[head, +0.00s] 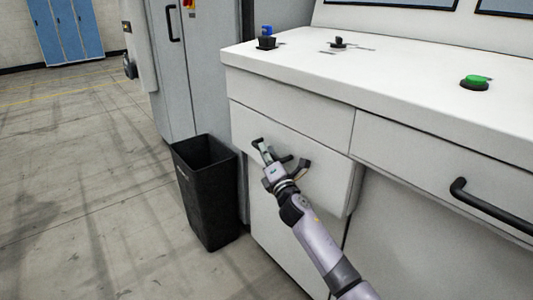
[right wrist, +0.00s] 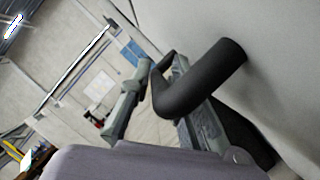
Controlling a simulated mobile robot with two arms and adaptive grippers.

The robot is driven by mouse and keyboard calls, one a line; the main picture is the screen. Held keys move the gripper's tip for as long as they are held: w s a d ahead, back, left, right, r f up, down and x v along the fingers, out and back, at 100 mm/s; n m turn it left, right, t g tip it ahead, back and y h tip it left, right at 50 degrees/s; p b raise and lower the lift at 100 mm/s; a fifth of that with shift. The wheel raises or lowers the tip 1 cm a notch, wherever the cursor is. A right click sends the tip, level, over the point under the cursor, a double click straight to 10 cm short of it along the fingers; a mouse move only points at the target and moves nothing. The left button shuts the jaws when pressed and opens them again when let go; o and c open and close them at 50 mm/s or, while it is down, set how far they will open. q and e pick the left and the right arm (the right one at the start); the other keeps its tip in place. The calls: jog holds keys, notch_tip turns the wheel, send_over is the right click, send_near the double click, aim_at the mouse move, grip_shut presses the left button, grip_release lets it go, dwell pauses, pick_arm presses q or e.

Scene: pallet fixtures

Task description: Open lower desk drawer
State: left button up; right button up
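The white desk (head: 400,85) has a left column of drawers. The lower drawer (head: 325,180) sits under the upper drawer front (head: 290,108) and stands out a little from the desk, its right side edge showing. Its black bar handle (head: 302,167) also shows large in the right wrist view (right wrist: 190,85). My right gripper (head: 264,149) is at this handle, with one finger on each side of the bar in the right wrist view (right wrist: 160,75). It looks shut on the bar, though the contact is partly hidden. My left gripper is not in view.
A black bin (head: 208,195) stands on the floor left of the drawers, beside a grey cabinet (head: 185,65). Another black handle (head: 490,205) is on the wide drawer at right. A green button (head: 474,83) and small switches are on the desktop. Floor at left is clear.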

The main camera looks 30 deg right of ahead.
grip_shut()
jog(key=shift+f, duration=0.1)
dwell(0.4)
